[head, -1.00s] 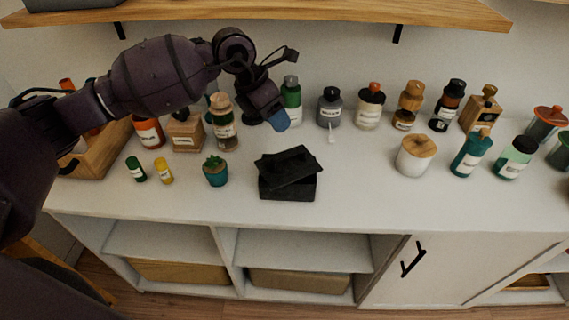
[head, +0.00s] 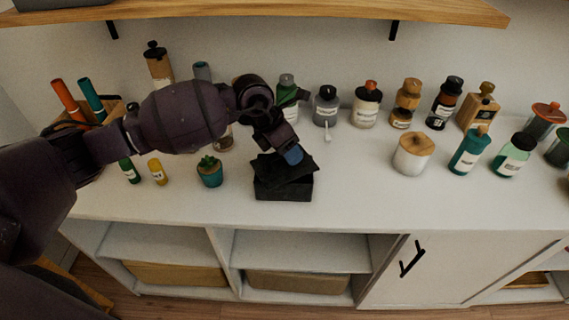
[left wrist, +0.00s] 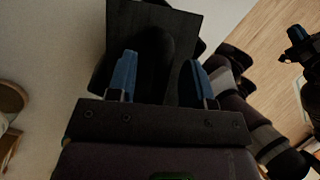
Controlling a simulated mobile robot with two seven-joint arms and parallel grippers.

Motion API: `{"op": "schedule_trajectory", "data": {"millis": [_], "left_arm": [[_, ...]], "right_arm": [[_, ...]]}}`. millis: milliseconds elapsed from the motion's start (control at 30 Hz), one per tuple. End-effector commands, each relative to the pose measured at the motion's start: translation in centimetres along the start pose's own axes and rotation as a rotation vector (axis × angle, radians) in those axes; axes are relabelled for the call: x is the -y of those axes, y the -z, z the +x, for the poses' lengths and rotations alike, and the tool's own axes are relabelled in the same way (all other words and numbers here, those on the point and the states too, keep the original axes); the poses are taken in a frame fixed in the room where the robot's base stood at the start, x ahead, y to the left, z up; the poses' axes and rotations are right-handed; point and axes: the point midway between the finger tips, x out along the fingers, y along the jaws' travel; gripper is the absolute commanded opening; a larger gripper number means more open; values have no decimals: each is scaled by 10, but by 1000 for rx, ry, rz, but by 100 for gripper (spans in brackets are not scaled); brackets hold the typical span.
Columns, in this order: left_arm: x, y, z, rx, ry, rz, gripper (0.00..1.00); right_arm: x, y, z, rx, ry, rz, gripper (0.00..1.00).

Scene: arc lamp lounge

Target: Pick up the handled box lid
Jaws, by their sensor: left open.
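The handled box lid (head: 300,172) is a dark, flat piece lying askew on top of a black box (head: 284,190) on the white cabinet top. My left gripper (head: 292,155) is directly over the lid, its blue fingertips pointing down. In the left wrist view my left gripper (left wrist: 162,76) is open, with its two blue fingers apart. The dark lid (left wrist: 187,32) fills the space between and beyond them there. A darker rounded shape lies between the fingers, perhaps the handle. I cannot tell whether the fingers touch it.
A teal plant pot (head: 210,178) and a yellow bottle (head: 158,172) stand left of the box. Several bottles line the back, including a grey one (head: 325,105). A white jar (head: 412,155) stands right. Bare surface lies between box and jar. A wooden shelf (head: 260,10) hangs above.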

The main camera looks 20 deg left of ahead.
Motion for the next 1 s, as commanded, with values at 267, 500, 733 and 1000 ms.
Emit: {"op": "schedule_trajectory", "data": {"millis": [267, 500, 733, 1000], "left_arm": [[0, 0, 6, 0, 1, 1, 47], [0, 0, 6, 0, 1, 1, 12], [0, 0, 6, 0, 1, 1, 0], [0, 0, 5, 0, 1, 1, 0]], "right_arm": [[0, 3, 0, -6, 1, -3, 0], [-2, 3, 0, -6, 2, -9, 0], [-2, 2, 0, -3, 2, -11, 0], [-2, -1, 1, 2, 1, -9, 0]]}}
